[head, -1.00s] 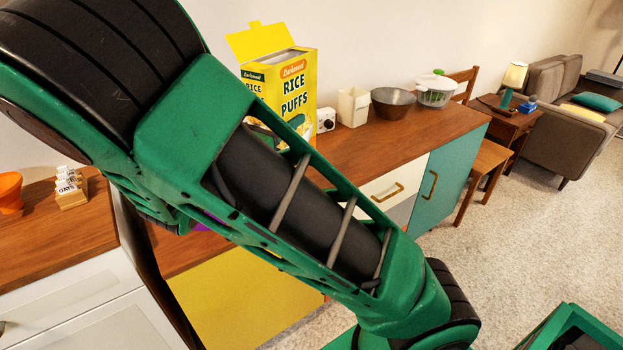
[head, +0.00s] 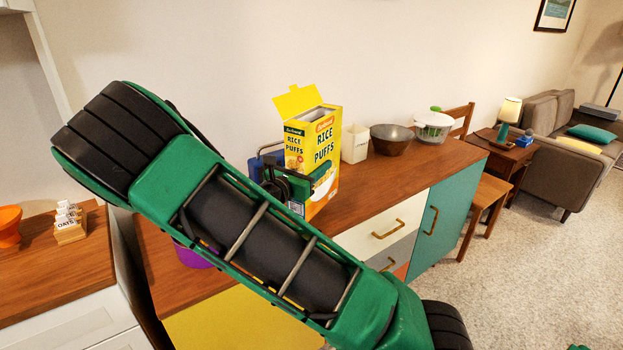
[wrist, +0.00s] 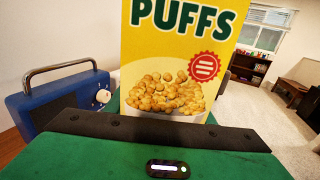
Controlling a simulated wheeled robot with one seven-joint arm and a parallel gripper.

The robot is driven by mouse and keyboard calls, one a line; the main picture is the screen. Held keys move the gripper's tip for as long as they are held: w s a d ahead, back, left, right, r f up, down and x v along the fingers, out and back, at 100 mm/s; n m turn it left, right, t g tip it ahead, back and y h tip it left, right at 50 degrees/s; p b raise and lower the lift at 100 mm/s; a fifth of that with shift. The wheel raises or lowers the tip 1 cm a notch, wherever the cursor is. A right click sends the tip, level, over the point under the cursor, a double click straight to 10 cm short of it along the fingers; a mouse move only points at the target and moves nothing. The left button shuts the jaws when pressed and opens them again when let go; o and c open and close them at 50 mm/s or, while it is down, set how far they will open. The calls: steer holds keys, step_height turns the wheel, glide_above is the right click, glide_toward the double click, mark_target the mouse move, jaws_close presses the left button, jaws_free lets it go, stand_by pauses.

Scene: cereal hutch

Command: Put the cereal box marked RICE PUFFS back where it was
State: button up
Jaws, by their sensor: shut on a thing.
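The yellow RICE PUFFS cereal box (head: 323,137) stands upright with its top flap open, over the wooden top of the hutch (head: 372,190). My gripper (head: 318,182) is shut on the box's lower part. In the wrist view the box front (wrist: 178,65) fills the middle, with the dark jaw bar across its lower part. The box's base is partly hidden by my gripper and arm, so I cannot tell whether it touches the wood.
A blue radio (wrist: 62,100) with a handle stands close to the left of the box. A white canister (head: 355,144), a brown bowl (head: 391,139) and a salad spinner (head: 433,126) stand to its right. A purple bowl (head: 196,257) is partly hidden behind my arm.

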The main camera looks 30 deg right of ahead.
steer(key=shift+d+f, duration=0.1)
steer(key=shift+f, duration=2.05)
steer(key=o, duration=1.5)
steer(key=shift+c, duration=0.2)
steer(key=shift+w, duration=0.1)
steer(key=v, duration=1.2)
